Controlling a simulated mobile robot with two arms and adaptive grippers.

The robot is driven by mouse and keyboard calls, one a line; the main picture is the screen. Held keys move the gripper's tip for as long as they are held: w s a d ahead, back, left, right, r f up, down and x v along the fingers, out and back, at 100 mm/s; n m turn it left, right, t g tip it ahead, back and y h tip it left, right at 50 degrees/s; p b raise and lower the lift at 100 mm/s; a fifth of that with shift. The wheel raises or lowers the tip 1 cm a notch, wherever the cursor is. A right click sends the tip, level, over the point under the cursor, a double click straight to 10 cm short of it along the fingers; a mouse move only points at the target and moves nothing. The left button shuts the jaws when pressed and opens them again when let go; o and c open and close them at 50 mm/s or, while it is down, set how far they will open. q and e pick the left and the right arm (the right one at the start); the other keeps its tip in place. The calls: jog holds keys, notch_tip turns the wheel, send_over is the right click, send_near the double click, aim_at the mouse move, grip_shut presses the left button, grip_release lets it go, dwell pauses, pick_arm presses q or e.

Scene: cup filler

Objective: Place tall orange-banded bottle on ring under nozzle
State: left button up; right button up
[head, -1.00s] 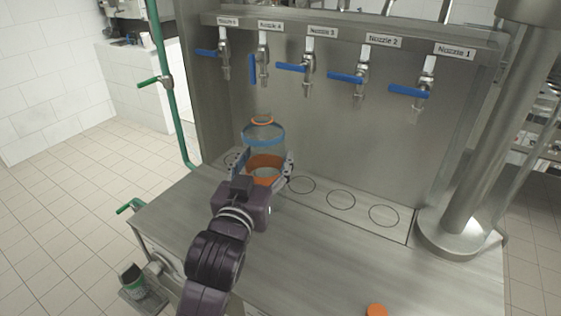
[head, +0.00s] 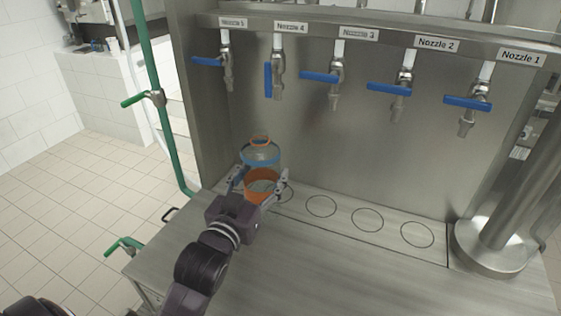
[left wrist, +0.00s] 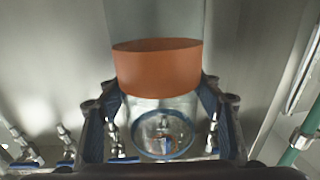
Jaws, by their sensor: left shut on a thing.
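The tall clear bottle has a wide orange band (head: 262,186), a blue ring and a smaller orange ring at its top. It looks upright near the left end of the bench top, in front of nozzle 4 (head: 278,75) and nozzle 5 (head: 227,68). My left gripper (head: 259,182) is shut on the bottle, a finger on either side. In the left wrist view the orange band (left wrist: 157,68) and clear body sit between the fingers (left wrist: 165,125). The fourth ring from the right (head: 286,192) is partly hidden. I cannot tell whether the bottle touches the surface. My right gripper is out of view.
Three empty rings (head: 321,206) lie to the right on the strip. Nozzle 4's blue handle hangs vertical; the others are horizontal. A green pipe (head: 152,90) stands at the left, and a steel column (head: 500,220) at the right. The front bench top is clear.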

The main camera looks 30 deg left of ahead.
pick_arm(q)
jog(key=w+a+f+p, duration=0.1)
jog(key=w+f+p, duration=0.2)
jog(key=w, duration=0.8)
jog(key=shift+w+a+f, duration=0.25)
jog(key=shift+w+a, duration=0.05)
jog(key=shift+a, duration=0.05)
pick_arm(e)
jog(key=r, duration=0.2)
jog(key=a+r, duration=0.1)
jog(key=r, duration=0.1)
pick_arm(q)
jog(key=shift+f, duration=0.15)
jog(key=o, duration=1.1)
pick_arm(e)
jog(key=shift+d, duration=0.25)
